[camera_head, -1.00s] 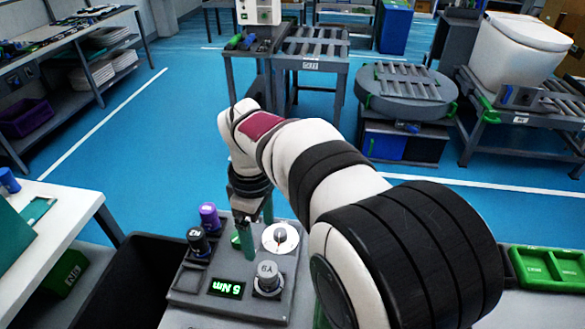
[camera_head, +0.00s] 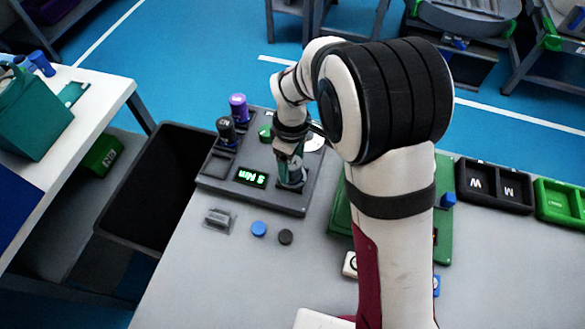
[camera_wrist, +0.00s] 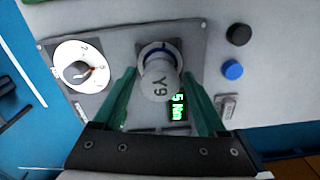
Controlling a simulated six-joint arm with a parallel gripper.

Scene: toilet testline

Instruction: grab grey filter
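The grey filter (camera_wrist: 160,80) is a round grey cylinder marked "Y9" as seen in the wrist view. It stands on the grey test console (camera_wrist: 140,35), beside the green digital display (camera_wrist: 178,108). My gripper (camera_wrist: 159,75) has its two green fingers spread, one on each side of the filter, with a narrow gap at each side. In the head view my gripper (camera_head: 290,168) points down over the console's right part, and it mostly hides the filter there.
A white dial (camera_wrist: 80,66) is close to the filter. Black (camera_head: 226,129) and purple (camera_head: 238,106) filters stand at the console's left. Blue (camera_head: 258,228) and black (camera_head: 285,236) buttons are in front. A black bin (camera_head: 165,190) stands left.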

